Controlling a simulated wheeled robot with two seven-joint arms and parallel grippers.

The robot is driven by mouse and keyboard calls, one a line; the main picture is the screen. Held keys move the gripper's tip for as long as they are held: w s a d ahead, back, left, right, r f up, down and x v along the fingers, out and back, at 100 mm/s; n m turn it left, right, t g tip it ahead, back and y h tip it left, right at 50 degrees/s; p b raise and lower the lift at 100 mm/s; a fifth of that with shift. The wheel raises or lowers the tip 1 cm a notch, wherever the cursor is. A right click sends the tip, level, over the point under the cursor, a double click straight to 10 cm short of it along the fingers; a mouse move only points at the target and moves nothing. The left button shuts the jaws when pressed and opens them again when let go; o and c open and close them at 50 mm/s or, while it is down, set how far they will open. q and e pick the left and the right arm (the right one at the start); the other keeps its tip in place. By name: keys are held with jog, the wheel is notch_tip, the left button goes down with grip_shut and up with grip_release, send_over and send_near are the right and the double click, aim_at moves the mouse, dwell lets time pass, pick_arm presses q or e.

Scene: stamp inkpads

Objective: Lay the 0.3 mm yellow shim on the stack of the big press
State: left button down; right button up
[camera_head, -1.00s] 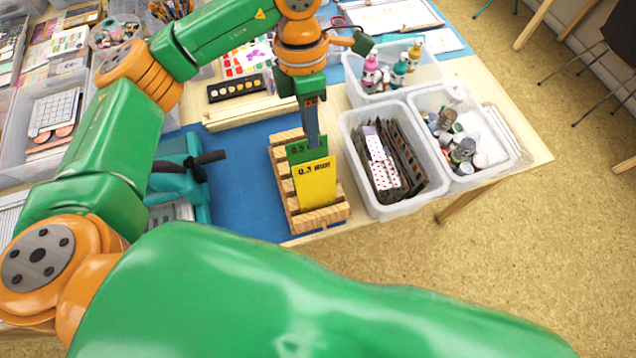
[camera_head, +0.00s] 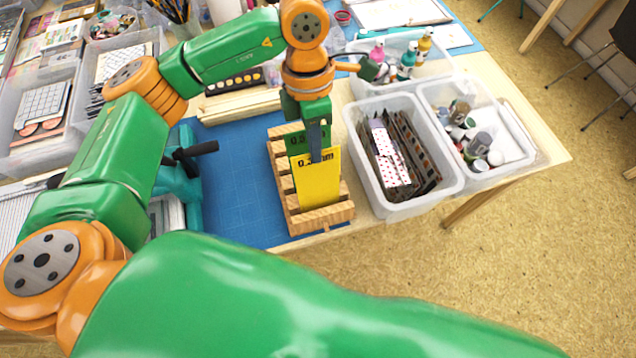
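The yellow shim (camera_head: 319,186) stands upright in the front part of a slotted wooden rack (camera_head: 322,218). Its printed label is partly covered by a finger of my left gripper. A green shim (camera_head: 298,142) stands just behind it in the same rack. My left gripper (camera_head: 316,150) points down at the yellow shim's top edge, with a grey finger overlapping it. The fingers line up in this view, so I cannot tell whether they are closed on it. A teal press (camera_head: 192,207) with a black handle stands left of the rack, partly hidden by my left arm. My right gripper is not in view.
A clear bin of patterned strips (camera_head: 452,184) stands close right of the rack. Bins with bottles and jars (camera_head: 481,145) stand beyond it. A paint palette (camera_head: 233,82) lies behind the rack. The blue mat (camera_head: 236,165) is clear between press and rack.

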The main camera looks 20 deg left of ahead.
pick_arm(q)
jog(key=shift+r, duration=0.1)
notch_tip(320, 180, up, 7)
jog(key=w+p, duration=0.1)
jog(key=p, duration=0.4)
jog(key=shift+a+r, duration=0.15)
jog(key=shift+a, duration=0.2)
